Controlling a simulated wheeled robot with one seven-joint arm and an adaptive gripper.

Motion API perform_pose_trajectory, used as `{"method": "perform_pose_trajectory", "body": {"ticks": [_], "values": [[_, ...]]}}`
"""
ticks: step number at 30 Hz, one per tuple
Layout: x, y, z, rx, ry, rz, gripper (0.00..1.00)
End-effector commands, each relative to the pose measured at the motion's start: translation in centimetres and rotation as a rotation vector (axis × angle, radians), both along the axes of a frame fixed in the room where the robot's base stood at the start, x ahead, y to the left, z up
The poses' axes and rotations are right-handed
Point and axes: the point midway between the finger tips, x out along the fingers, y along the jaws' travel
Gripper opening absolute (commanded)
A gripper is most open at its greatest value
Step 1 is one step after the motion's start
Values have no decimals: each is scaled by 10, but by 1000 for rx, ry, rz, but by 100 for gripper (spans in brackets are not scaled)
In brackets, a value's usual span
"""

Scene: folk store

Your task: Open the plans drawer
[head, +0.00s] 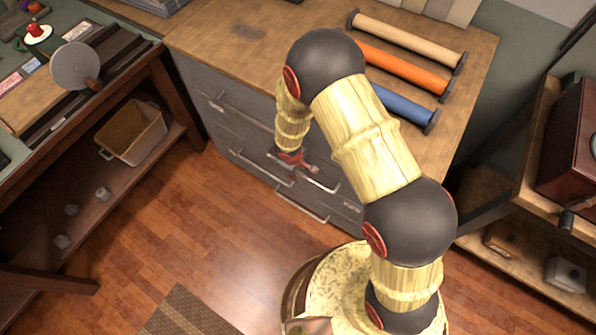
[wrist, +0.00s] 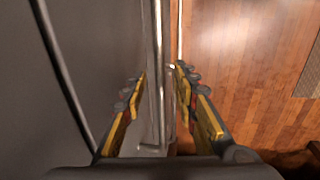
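A grey drawer cabinet (head: 215,90) with a wooden top stands in the middle of the head view, with several bar handles and small labels on its front. I cannot read which drawer is the plans drawer. My gripper (head: 292,165) is low at the cabinet front, by a metal bar handle (head: 318,183). In the wrist view, my gripper (wrist: 161,70) has its two yellow-and-black fingers apart. A metal handle bar (wrist: 154,40) runs between them. I cannot tell whether either finger touches it. The grey drawer front (wrist: 85,50) lies to the left. My arm hides part of the cabinet.
Another handle (head: 302,207) sits just below. Fabric rolls, including an orange roll (head: 405,67), lie on the cabinet top. A workbench with a beige bin (head: 133,132) stands left, and wooden shelving (head: 490,195) right. The wood floor (head: 190,230) before the drawers is clear.

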Motion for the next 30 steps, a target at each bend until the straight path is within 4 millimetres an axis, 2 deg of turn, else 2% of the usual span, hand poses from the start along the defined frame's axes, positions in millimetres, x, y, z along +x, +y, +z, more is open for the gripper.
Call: {"method": "perform_pose_trajectory", "body": {"ticks": [3, 18, 30], "values": [[0, 0, 0, 0, 0, 0, 29], [0, 0, 0, -1, 1, 0, 0], [0, 0, 0, -1, 1, 0, 0]]}}
